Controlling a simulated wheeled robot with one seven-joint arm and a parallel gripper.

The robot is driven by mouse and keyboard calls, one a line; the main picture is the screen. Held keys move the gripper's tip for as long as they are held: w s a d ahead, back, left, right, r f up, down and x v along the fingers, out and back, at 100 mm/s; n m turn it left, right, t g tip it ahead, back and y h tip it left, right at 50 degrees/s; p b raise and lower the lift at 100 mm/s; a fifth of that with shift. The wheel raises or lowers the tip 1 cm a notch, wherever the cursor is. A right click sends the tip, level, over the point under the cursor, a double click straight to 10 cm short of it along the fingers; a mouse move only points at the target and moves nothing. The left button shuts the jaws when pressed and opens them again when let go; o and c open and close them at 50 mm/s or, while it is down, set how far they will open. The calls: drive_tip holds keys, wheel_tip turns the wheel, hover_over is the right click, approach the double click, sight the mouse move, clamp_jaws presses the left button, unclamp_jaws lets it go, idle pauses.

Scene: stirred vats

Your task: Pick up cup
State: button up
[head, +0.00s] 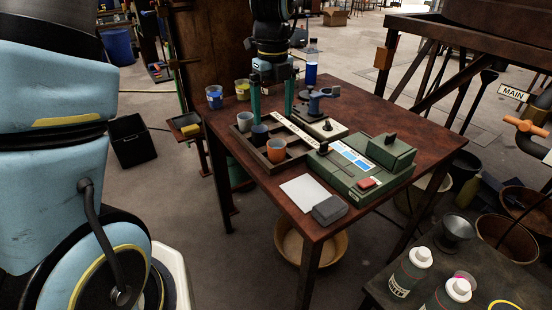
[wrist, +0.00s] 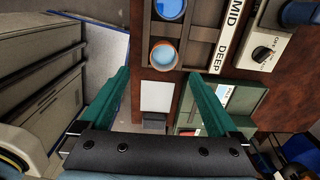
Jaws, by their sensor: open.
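A dark wooden tray (head: 262,160) on the table holds three cups: a cream cup (head: 245,121), a dark blue cup (head: 260,132) and an orange cup (head: 276,149) nearest the front. Two more cups, one blue (head: 214,97) and one yellowish (head: 242,89), stand at the table's back left. My gripper (head: 272,117) points down with its green fingers apart and empty, over the tray's far side. In the wrist view, the orange cup (wrist: 164,55) and a blue-filled cup (wrist: 171,8) show beyond my open fingers (wrist: 159,73). Which cup is meant cannot be told.
A label strip (head: 292,130) runs along the tray. A knobbed box (head: 322,127) and a green control unit (head: 366,165) stand right of it. A blue bottle (head: 311,70) stands behind. White paper (head: 299,192) and a grey block (head: 328,210) lie at the front.

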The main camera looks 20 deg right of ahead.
hover_over(277, 144)
drive_tip(key=s+a, duration=0.1)
drive_tip(key=s, duration=0.1)
wheel_tip(277, 144, down, 5)
drive_tip(key=shift+f+p, duration=1.15)
drive_tip(key=shift+f, duration=1.6)
drive_tip(key=shift+c, duration=0.3)
drive_tip(key=c, duration=1.4)
